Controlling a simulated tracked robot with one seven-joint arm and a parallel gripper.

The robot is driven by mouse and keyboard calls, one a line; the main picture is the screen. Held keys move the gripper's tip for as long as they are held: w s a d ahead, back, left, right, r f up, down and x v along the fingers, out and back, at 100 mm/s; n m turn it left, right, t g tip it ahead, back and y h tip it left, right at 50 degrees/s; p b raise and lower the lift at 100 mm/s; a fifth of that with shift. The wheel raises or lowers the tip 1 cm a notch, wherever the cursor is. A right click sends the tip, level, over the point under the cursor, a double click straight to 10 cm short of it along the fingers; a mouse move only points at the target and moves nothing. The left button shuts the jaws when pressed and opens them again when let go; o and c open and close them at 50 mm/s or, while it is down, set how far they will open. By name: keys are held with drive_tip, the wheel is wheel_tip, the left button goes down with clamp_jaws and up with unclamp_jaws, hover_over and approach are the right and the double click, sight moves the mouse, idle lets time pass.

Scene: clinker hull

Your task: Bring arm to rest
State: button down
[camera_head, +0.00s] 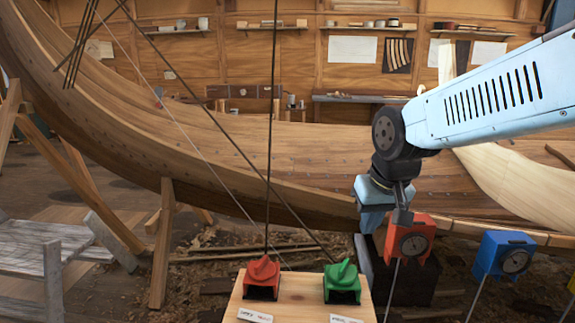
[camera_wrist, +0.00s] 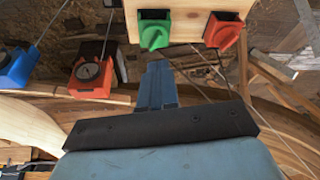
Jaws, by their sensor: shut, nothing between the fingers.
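My gripper (camera_head: 371,222) hangs fingers down from my pale blue arm, in front of the hull's side and just left of the red dial box. In the wrist view my gripper (camera_wrist: 157,72) shows its blue fingers together, with nothing between them. The wooden board (camera_head: 300,300) with a red cleat (camera_head: 262,277) and a green cleat (camera_head: 342,281) is below and left of my gripper. In the wrist view the green cleat (camera_wrist: 154,35) and the red cleat (camera_wrist: 222,33) appear beyond the fingertips. My fingers appear clear of both cleats.
A red dial box (camera_head: 408,243) stands close to my gripper, with a blue dial box (camera_head: 503,256) further right. Ropes (camera_head: 268,150) rise from the cleats' area. The clinker hull (camera_head: 220,150) fills the background. A grey bench (camera_head: 40,262) and wooden props (camera_head: 162,245) stand left.

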drive_tip(key=s+d+r+m+t+h, duration=0.1)
drive_tip(key=s+d+r+t, duration=0.1)
drive_tip(key=s+d+r, duration=0.2)
drive_tip(key=s+d, duration=0.3)
drive_tip(key=s, duration=0.1)
drive_tip(key=shift+d+r+m, duration=0.2)
drive_tip(key=shift+r+m, duration=0.1)
drive_tip(key=shift+r, duration=0.1)
drive_tip(key=c, duration=1.8)
unclamp_jaws()
